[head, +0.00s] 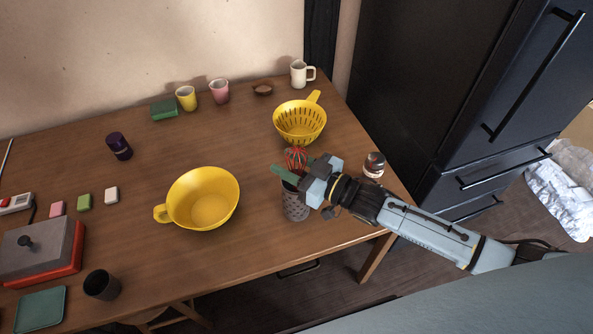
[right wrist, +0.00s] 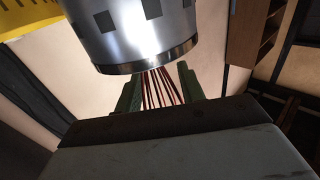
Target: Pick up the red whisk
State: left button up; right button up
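The red whisk (head: 295,157) stands head up in a grey perforated holder (head: 296,205) near the table's right front edge. Its red wires (right wrist: 160,88) also show in the right wrist view, below the shiny holder (right wrist: 135,35). Its handle is hidden inside the holder. My right gripper (head: 297,168) is at the whisk head, just above the holder's rim. Its green fingers (right wrist: 159,90) are spread apart, one on each side of the wires. I cannot make out firm contact with them. My left gripper is not in view.
A yellow colander (head: 300,122) stands behind the gripper, and a yellow bowl (head: 205,200) is to the left. A small dark-topped jar (head: 374,165) stands close right of the gripper. A white mug (head: 300,74) is at the back. A dark cabinet (head: 430,90) borders the right side.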

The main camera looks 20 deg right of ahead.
jog(key=c, duration=0.4)
